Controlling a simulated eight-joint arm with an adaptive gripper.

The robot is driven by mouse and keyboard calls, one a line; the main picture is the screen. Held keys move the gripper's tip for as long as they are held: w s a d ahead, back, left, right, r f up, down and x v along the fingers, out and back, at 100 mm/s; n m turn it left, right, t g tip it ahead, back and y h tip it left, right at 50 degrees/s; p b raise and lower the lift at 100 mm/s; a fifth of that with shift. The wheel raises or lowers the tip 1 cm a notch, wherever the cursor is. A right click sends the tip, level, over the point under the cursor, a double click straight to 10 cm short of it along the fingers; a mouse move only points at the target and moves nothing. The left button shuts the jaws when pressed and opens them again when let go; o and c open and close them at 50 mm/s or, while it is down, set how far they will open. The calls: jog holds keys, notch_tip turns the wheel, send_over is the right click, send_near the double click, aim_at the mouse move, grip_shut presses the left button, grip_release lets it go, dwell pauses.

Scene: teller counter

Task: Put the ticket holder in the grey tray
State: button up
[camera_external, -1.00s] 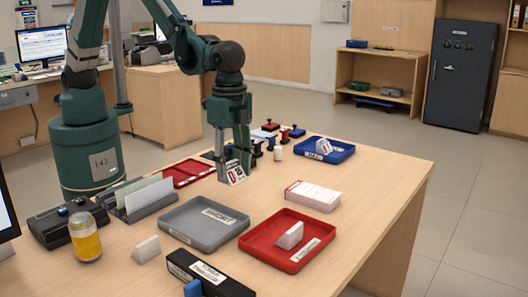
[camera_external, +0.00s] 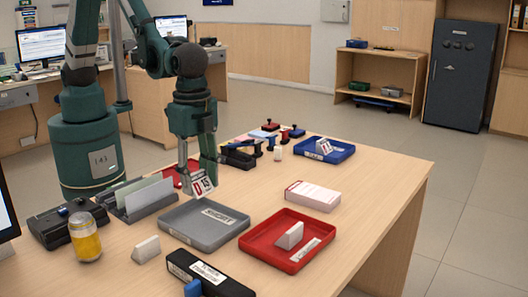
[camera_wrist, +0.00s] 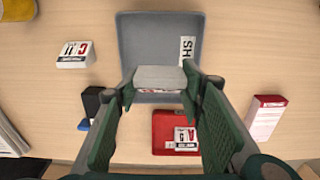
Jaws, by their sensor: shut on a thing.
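My gripper (camera_external: 197,180) is shut on a white ticket holder (camera_external: 203,187) with a "D 45" face. It holds the holder tilted, in the air near the far left edge of the grey tray (camera_external: 178,228). In the wrist view the held holder (camera_wrist: 160,74) sits between both fingers, overlapping the grey tray (camera_wrist: 134,45). The grey tray looks empty, with a white label inside. Other white ticket holders stand on the table (camera_external: 146,248), in the red tray (camera_external: 268,258) and in the blue tray (camera_external: 342,157).
A black box (camera_external: 208,273) lies in front of the grey tray. A white card stack (camera_external: 313,195) lies to its right. Stamps stand behind.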

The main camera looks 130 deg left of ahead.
send_over(202, 225)
jog(key=shift+f+b, duration=0.45)
jog(key=shift+f, duration=2.65)
jog(key=shift+f, duration=0.1)
jog(key=shift+f+b, duration=0.3)
jog(key=shift+f, duration=1.5)
jog(key=shift+f, duration=0.1)
jog(key=o, duration=0.5)
jog(key=shift+c, duration=0.2)
jog(key=o, duration=0.4)
notch_tip(202, 225, up, 12)
jog(key=shift+r+p, duration=0.15)
jog(key=shift+p, duration=0.7)
